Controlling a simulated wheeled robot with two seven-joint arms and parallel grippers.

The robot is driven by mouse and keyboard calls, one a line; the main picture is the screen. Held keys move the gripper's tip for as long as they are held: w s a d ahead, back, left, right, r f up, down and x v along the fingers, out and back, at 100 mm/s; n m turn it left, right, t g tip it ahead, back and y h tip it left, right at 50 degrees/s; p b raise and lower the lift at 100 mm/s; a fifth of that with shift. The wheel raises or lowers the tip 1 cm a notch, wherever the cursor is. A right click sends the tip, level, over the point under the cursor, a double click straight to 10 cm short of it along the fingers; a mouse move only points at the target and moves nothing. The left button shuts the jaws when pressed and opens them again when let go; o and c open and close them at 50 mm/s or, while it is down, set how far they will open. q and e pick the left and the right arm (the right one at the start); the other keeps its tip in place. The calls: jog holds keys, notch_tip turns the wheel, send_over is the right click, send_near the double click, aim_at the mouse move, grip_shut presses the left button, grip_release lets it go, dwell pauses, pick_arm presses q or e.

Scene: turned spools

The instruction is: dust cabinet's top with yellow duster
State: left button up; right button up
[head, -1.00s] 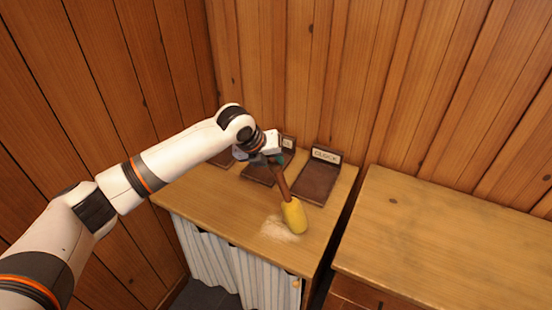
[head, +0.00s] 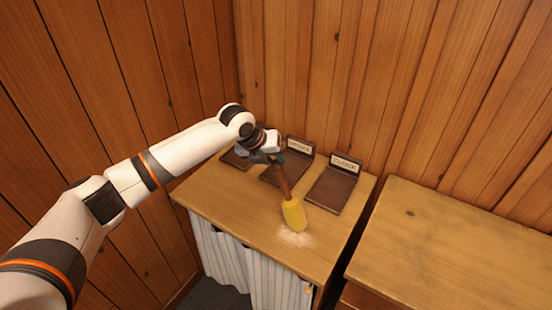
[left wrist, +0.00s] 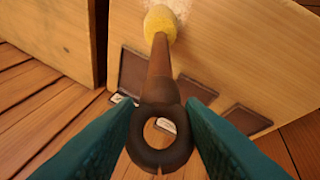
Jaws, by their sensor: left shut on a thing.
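The yellow duster (head: 293,214) has a brown handle with a ring at its end. My left gripper (head: 275,158) is shut on the handle, and its teal fingers (left wrist: 160,135) flank the ring end in the left wrist view. The duster's yellow head (left wrist: 160,22) points down onto the top of the curtained cabinet (head: 235,210), at a pale dust patch (head: 296,240). The head looks to be at or on the patch; exact contact is hard to tell. My right gripper is not in view.
Several dark labelled trays stand along the cabinet's back, among them one marked CLOCK (head: 333,189) and a middle one (head: 286,167). A second wooden cabinet (head: 460,250) stands to the right across a narrow gap. Plank walls close off the back and left.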

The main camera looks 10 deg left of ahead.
pick_arm(q)
jog(key=shift+a+p, duration=0.75)
jog(key=shift+a, duration=2.4)
jog(key=shift+s+d+p, duration=0.4)
jog(key=shift+d+p, duration=0.1)
jog(key=shift+d, duration=0.65)
jog(key=shift+s+d+p, duration=0.4)
jog(key=shift+d+p, duration=0.1)
jog(key=shift+d, duration=0.6)
jog(key=shift+s+d+p, duration=0.4)
jog(key=shift+d+p, duration=0.1)
jog(key=shift+d, duration=0.65)
jog(key=shift+s+d+p, duration=1.95)
jog(key=shift+d+p, duration=0.15)
jog(key=shift+d, duration=0.6)
jog(key=w+a+b, duration=0.2)
jog(key=w+a, duration=0.2)
jog(key=a, duration=0.9)
jog(key=shift+w, duration=0.2)
